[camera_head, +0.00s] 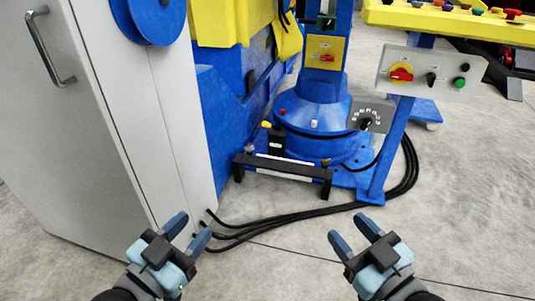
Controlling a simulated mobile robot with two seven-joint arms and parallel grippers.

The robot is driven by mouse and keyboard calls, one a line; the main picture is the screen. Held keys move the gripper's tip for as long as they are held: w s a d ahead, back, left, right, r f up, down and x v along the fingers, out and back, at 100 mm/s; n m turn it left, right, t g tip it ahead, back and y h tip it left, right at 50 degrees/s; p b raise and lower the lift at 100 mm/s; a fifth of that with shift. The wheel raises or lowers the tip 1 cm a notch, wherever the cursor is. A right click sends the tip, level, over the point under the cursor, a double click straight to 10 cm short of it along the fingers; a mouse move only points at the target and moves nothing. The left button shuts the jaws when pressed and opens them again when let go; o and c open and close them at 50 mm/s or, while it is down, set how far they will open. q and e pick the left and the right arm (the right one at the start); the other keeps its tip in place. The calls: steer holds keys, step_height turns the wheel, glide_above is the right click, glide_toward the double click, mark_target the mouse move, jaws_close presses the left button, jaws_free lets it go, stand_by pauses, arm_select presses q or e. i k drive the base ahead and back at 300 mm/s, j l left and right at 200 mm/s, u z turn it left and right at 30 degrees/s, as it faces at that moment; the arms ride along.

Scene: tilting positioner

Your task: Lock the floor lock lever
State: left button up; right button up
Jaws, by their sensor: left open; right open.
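A small black lever with a yellow tip (266,125) stands low at the foot of the blue positioner column (322,85). It looks like the floor lock lever, but it is too small to tell its position for sure. A black bar on short legs (285,167) is in front of it, close to the floor. My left gripper (187,232) is open and empty at the lower left, in front of the grey cabinet. My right gripper (354,235) is open and empty at the lower right, over the floor. Both are apart from the lever.
A grey cabinet (95,120) with a handle stands at left. Black cables (300,216) cross the floor from the cabinet to the blue base. A control panel (431,74) with a red-yellow switch is on a blue post at right. Floor at front right is clear.

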mark_target(268, 125)
steer(key=k, duration=0.1)
steer(key=i+l+u, duration=0.1)
steer(key=i+u, duration=0.2)
steer(key=i+l+u, duration=0.4)
steer(key=i+u, duration=0.15)
steer(key=i+l+u, duration=0.3)
steer(key=i+j, duration=0.05)
steer(key=j, duration=0.05)
